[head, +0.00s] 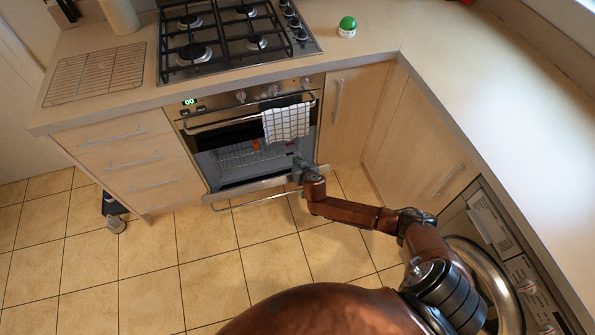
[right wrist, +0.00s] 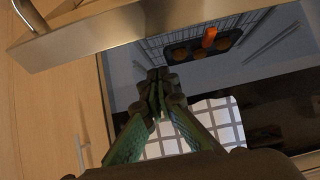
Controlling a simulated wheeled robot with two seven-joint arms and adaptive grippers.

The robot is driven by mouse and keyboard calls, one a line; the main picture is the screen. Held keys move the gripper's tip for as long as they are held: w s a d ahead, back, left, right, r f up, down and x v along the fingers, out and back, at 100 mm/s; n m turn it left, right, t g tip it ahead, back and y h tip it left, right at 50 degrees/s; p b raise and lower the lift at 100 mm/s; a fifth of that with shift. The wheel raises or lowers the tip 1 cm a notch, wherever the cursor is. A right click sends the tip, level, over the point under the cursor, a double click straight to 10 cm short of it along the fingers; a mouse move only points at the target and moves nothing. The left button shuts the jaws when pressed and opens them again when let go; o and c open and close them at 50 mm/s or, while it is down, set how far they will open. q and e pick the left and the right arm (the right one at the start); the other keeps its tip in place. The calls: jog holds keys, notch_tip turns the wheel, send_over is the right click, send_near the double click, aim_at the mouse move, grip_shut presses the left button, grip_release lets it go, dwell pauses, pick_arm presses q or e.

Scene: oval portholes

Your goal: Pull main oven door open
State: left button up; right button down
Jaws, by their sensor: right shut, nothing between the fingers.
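The main oven door (head: 245,188) is tilted down and partly open below the hob. Its bar handle (head: 262,201) runs along the outer side, and its steel edge (right wrist: 90,42) crosses the top of the right wrist view. Behind the door the cavity shows a wire rack (head: 236,155), a dark muffin tray (right wrist: 195,47) and an orange item (right wrist: 209,37). My right gripper (head: 300,168) is shut and empty at the right end of the opening, by the door's inner side; in the right wrist view its fingertips (right wrist: 157,78) point toward the cavity. I cannot tell whether it touches the door. My left gripper is not in view.
A checked towel (head: 285,122) hangs on the upper handle bar (head: 213,123). Drawers (head: 132,160) stand left of the oven and a cupboard door (head: 345,115) right. A dark object (head: 112,205) is on the floor at left. The tiles before the oven are clear.

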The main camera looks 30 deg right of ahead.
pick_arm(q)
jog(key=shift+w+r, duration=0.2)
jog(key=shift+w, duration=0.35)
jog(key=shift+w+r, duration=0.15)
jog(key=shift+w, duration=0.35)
pick_arm(e)
jog(key=shift+s+a+f, duration=0.25)
jog(key=shift+s+f, duration=0.3)
jog(key=shift+s, duration=0.25)
jog(key=shift+s+a+f, duration=0.25)
jog(key=shift+s+f, duration=0.3)
jog(key=shift+s, duration=0.25)
pick_arm(q)
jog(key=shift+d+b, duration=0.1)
jog(key=shift+b, duration=0.25)
pick_arm(e)
jog(key=shift+s+f, duration=0.1)
